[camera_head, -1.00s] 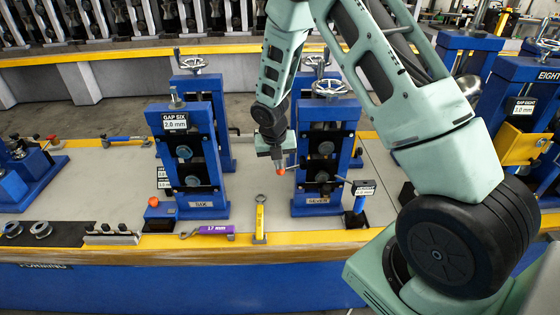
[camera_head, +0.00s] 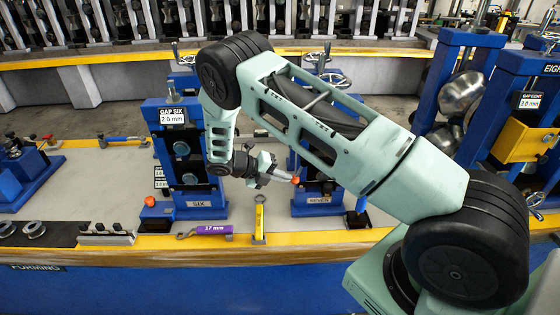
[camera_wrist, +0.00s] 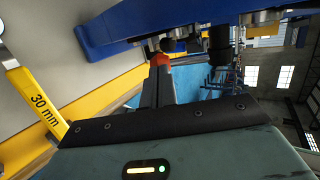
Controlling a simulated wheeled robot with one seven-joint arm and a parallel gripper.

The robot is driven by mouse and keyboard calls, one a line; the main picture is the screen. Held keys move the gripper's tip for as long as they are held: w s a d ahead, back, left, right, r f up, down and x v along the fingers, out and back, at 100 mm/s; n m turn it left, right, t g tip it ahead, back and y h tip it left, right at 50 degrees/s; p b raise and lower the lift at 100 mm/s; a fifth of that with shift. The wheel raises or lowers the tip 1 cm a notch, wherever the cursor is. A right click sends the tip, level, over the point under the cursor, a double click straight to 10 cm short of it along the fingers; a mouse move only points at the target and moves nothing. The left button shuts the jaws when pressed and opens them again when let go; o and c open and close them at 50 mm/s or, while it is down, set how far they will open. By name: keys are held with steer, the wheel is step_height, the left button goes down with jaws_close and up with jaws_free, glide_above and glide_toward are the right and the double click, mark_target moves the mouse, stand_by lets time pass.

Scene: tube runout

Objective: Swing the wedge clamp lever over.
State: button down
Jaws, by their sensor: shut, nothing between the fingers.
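An orange knob (camera_head: 295,179), which looks like the end of the wedge clamp lever, is beside the blue stand labelled SEVEN (camera_head: 306,205). My gripper (camera_head: 284,177) is shut with nothing between its fingers and points right, its tips at the knob. In the wrist view the orange knob (camera_wrist: 160,59) is just beyond the fingertips (camera_wrist: 158,76); they look in contact, but I cannot be sure. The lever's shaft is mostly hidden, and my arm covers much of stand SEVEN.
Stand SIX (camera_head: 165,140) is close behind my gripper, with another orange knob (camera_head: 150,201) low at its left. A yellow 30 mm wrench (camera_head: 259,220) and a purple 17 mm wrench (camera_head: 213,229) are at the bench's front edge. Bare bench (camera_head: 100,180) shows at left.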

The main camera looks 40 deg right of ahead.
steer(key=shift+s+d+f+g+h+b, duration=0.35)
steer(key=shift+d+f+h+b, duration=0.15)
steer(key=shift+f+h+b, duration=0.1)
steer(key=shift+s+d+f+g+h+b, duration=0.25)
steer(key=shift+d+f+g+h+b, duration=0.15)
steer(key=shift+h+b, duration=0.2)
steer(key=shift+s+d+f, duration=0.1)
steer(key=shift+d, duration=0.05)
steer(key=b+v, duration=0.2)
steer(key=v, duration=0.6)
steer(key=shift+b, duration=0.3)
steer(key=shift+s, duration=0.1)
